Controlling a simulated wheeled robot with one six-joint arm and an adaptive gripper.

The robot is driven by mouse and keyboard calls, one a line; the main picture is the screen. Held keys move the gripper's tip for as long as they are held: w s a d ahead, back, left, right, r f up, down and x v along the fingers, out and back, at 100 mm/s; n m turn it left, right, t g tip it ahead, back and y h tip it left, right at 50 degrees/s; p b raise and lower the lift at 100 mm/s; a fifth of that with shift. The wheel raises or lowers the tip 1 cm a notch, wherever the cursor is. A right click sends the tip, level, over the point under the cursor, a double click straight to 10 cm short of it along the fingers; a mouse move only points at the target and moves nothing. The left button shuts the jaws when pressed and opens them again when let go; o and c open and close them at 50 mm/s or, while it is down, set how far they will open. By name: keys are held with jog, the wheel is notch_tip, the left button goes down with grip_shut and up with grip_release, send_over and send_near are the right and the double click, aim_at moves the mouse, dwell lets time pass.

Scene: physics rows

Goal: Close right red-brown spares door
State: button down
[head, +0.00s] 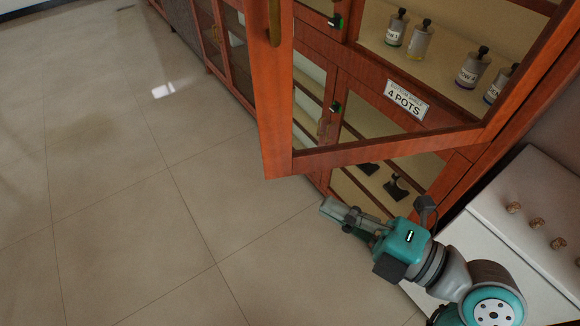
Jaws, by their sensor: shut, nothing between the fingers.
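A red-brown framed glass door (272,104) stands swung open from the cabinet in the head view, its lower corner sticking out over the floor. A brass-coloured handle (274,22) shows on its outer upright near the top edge. My gripper (330,207) is shut and empty, below and to the right of the door's lower corner, apart from it in the picture. The cabinet (455,172) is behind the door. The door's upper part is out of frame. No label reading "spares" can be made out.
Several small bottles (419,42) stand on a shelf behind the door. A sign (406,100) reads "4 POTS". Lower glass doors sit beneath. A white unit with knobs (513,208) stands at right. The tiled floor (110,200) at left is clear.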

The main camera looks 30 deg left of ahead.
aim_at(277, 162)
jog(key=shift+n+g, duration=0.3)
jog(key=shift+n, duration=0.1)
jog(key=shift+w+a+r, duration=0.1)
jog(key=shift+w+a, duration=0.35)
jog(key=shift+a, duration=1.65)
jog(key=shift+w+a, duration=0.45)
jog(key=shift+a, duration=1.7)
jog(key=shift+w+a+r, duration=0.1)
jog(key=shift+w+a, duration=0.35)
jog(key=shift+a, duration=1.65)
